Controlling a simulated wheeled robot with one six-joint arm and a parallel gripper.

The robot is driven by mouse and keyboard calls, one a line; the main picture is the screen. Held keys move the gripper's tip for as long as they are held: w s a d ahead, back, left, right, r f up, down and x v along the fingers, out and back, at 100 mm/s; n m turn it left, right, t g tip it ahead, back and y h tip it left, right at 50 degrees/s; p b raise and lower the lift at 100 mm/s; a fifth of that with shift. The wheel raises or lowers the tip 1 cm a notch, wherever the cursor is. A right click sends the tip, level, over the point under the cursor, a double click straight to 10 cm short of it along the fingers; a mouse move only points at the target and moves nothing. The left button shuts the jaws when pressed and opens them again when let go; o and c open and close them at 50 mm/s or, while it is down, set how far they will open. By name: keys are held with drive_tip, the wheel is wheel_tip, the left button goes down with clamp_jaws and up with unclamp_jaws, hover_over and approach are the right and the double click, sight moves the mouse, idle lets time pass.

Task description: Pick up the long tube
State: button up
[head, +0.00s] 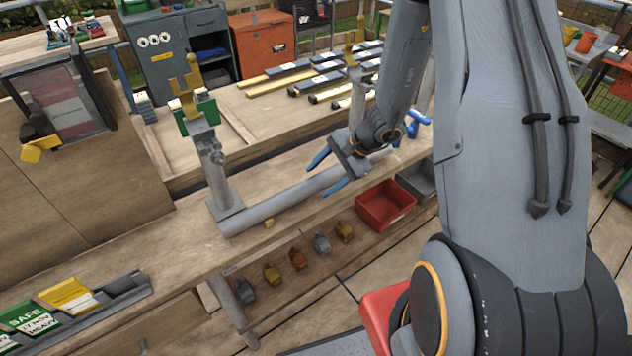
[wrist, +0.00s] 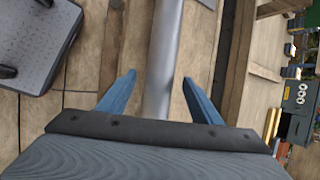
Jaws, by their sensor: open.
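The long tube (head: 283,203) is grey and lies along the front of the wooden workbench in the head view. Its near left end is by the foot of a metal post, and its far end passes behind my gripper. My gripper (head: 330,172) is open, with blue fingers on either side of the tube's line. In the wrist view the tube (wrist: 162,60) runs down between the two open fingers of my gripper (wrist: 160,92). I cannot tell whether the fingers touch the tube.
The metal post (head: 213,170) stands at the tube's left end. A red bin (head: 386,205) and a grey bin (head: 418,178) sit right of the tube. Several small clamps (head: 298,258) lie on the lower shelf. Tiles (head: 290,69) lie on the bench behind.

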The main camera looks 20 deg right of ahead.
drive_tip(key=shift+x, duration=1)
clamp_jaws()
